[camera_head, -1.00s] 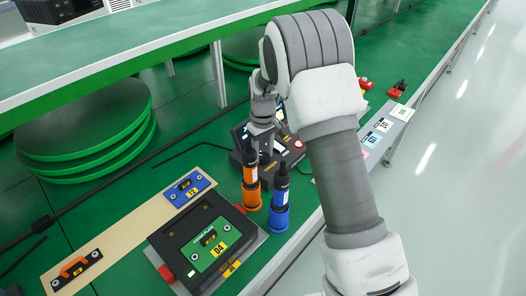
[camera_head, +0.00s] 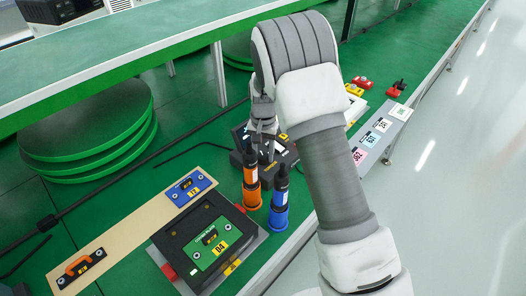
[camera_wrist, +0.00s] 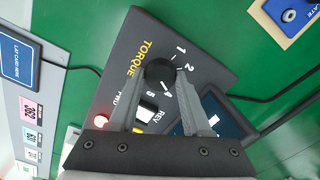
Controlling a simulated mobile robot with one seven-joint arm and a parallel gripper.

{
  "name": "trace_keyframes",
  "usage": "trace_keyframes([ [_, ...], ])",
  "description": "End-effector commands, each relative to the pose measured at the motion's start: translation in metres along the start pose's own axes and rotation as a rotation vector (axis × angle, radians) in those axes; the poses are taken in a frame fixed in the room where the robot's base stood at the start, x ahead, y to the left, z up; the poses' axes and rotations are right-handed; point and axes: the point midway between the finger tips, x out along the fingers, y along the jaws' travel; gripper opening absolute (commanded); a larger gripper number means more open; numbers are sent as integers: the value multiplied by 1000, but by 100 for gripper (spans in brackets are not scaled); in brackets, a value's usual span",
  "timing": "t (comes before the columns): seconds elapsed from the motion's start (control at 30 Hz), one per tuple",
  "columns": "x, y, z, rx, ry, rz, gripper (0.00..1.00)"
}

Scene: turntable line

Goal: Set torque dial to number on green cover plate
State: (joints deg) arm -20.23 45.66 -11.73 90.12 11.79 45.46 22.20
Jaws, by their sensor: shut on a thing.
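The green cover plate (camera_head: 211,243) lies in a black case at the lower middle of the head view. Its yellow label reads 04. The torque dial (camera_wrist: 159,70) is a round black knob on a dark control box (camera_wrist: 117,62) marked TORQUE in the wrist view. The numbers 1, 2, 4 and 5 show around it; a finger may hide another. My gripper (camera_wrist: 164,80) is shut on the dial, one finger on each side. I cannot tell which number the dial points to. In the head view my gripper (camera_head: 262,125) is over the box, and the dial is hidden.
An orange driver (camera_head: 251,190) and a blue driver (camera_head: 279,205) stand upright between the case and the control box. A blue plate (camera_head: 188,188) and an orange plate (camera_head: 80,268) lie on a tan strip. A FWD/REV switch (camera_wrist: 147,111) is beside the dial.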

Motion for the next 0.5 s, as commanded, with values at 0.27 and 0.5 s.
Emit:
trace_keyframes([
  [0.27,-1,0,-1,140,3,-1,0],
  [0.5,-1,0,-1,190,3,-2,0],
])
